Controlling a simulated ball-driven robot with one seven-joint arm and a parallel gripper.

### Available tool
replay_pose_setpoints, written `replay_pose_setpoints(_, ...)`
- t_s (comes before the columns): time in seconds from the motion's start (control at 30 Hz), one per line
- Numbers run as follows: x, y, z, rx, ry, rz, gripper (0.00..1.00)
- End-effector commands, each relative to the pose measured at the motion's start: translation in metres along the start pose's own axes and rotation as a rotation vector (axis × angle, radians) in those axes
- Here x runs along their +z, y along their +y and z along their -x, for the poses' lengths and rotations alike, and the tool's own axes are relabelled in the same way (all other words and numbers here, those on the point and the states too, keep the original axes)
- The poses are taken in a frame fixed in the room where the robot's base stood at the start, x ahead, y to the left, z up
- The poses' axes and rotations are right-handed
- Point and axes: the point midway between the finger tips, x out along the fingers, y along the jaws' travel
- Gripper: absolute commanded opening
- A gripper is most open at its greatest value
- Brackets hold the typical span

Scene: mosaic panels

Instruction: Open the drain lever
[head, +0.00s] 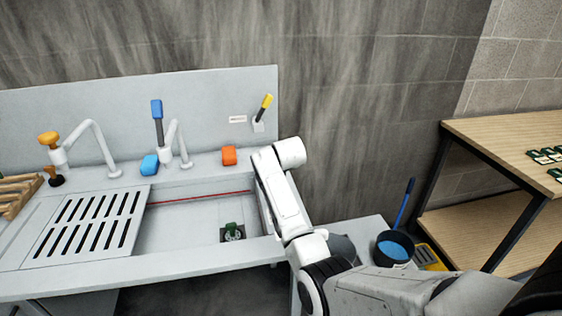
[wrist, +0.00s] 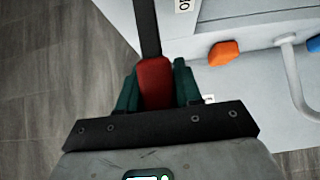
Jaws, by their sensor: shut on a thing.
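A lever with a black bar (wrist: 147,28) and a red grip (wrist: 155,80) shows in the wrist view. My gripper (wrist: 156,88) is shut on the red grip, with a dark green finger on each side of it. The bar runs up out of the top of the view. In the head view my white arm covers the right end of the sink, and the gripper and this lever are hidden. A drain with a green piece (head: 232,232) lies in the basin.
The sink ledge holds an orange block (head: 229,155), a blue block (head: 150,165) and taps. A yellow-tipped lever (head: 264,108) stands at the back right. A slatted board (head: 85,226) covers the left basin. A blue-lined pan (head: 393,249) and wooden shelf (head: 500,128) are at right.

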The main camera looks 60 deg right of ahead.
Motion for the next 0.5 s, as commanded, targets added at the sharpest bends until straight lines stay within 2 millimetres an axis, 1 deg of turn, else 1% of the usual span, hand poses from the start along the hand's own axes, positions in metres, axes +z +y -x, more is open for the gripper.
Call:
replay_pose_setpoints(0.03,-0.004,-0.001,-0.002,-0.001,-0.032,0.000,0.00)
replay_pose_setpoints(0.2,-0.004,0.000,-0.013,-0.001,-0.126,0.000,0.00)
replay_pose_setpoints(0.5,-0.005,0.000,-0.022,-0.001,-0.215,0.001,0.00)
